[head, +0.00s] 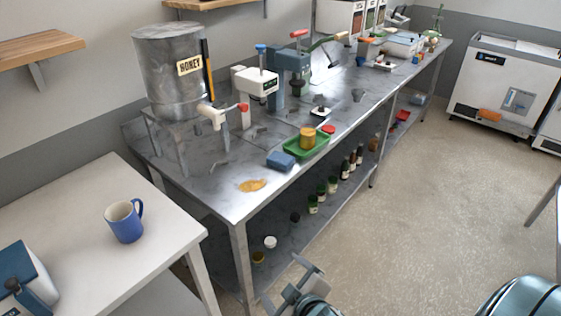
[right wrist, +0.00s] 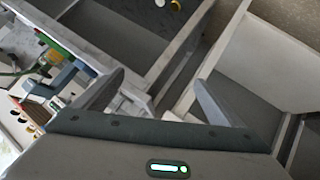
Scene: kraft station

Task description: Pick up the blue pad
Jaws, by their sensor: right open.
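The blue pad (head: 281,161) lies flat on the metal workbench (head: 215,190), just left of the green tray (head: 291,151). An amber honey spill (head: 252,185) is on the bench to the pad's front left. My right gripper (head: 298,275) is in front of the bench, low and well apart from the pad. In the right wrist view its two fingers (right wrist: 160,95) are spread with nothing between them. My left gripper does not show.
A honey tank (head: 172,75) stands at the bench's back left. An amber jar (head: 308,137) is in the green tray. Bottles stand on the lower shelf. A white table (head: 80,230) with a blue mug (head: 124,222) is at left. Floor at right is mostly clear.

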